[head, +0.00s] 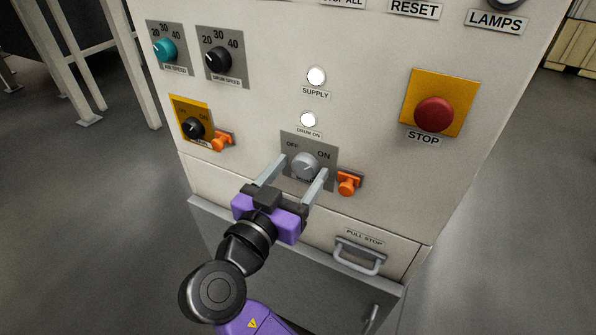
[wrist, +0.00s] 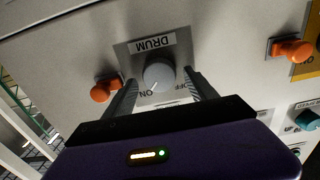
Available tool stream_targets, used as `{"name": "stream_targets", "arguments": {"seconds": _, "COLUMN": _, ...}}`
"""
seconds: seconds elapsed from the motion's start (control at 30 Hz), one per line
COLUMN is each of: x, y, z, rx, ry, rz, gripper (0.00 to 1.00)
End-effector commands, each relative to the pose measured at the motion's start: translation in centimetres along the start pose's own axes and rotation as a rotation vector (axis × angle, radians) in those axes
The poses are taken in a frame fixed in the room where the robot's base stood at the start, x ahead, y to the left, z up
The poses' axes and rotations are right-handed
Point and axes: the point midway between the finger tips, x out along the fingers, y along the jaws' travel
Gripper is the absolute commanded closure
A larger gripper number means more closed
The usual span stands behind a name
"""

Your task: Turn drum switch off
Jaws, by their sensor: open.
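The drum switch (head: 305,165) is a round grey knob on a grey plate marked OFF on the left and ON on the right. In the head view its pointer mark appears turned toward ON. The wrist view shows the same drum switch (wrist: 159,76) upside down under the label DRUM. My gripper (head: 299,166) is open, with one finger on each side of the knob. In the wrist view my gripper (wrist: 158,84) also straddles the knob; whether the fingers touch it I cannot tell.
An orange latch (head: 348,183) sits close to the right finger. Another orange latch (head: 221,140) is beside a black switch (head: 194,127) on the left. A red stop button (head: 434,114) is at upper right. A drawer handle (head: 359,257) sticks out below. The supply lamp (head: 316,76) is lit.

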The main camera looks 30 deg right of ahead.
Motion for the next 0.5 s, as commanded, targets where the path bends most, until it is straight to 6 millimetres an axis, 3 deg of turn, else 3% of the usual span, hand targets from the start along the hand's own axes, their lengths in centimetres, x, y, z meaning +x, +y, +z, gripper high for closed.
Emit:
{"name": "stream_targets", "arguments": {"seconds": 0.1, "x": -0.01, "y": 0.00, "z": 0.00, "rx": 0.000, "ry": 0.000, "rz": 0.000, "gripper": 0.38}}
{"name": "stream_targets", "arguments": {"seconds": 0.4, "x": -0.03, "y": 0.00, "z": -0.01, "rx": 0.000, "ry": 0.000, "rz": 0.000, "gripper": 0.95}}
{"name": "stream_targets", "arguments": {"seconds": 0.5, "x": -0.03, "y": 0.01, "z": -0.02, "rx": -0.003, "ry": 0.000, "rz": 0.000, "gripper": 0.95}}
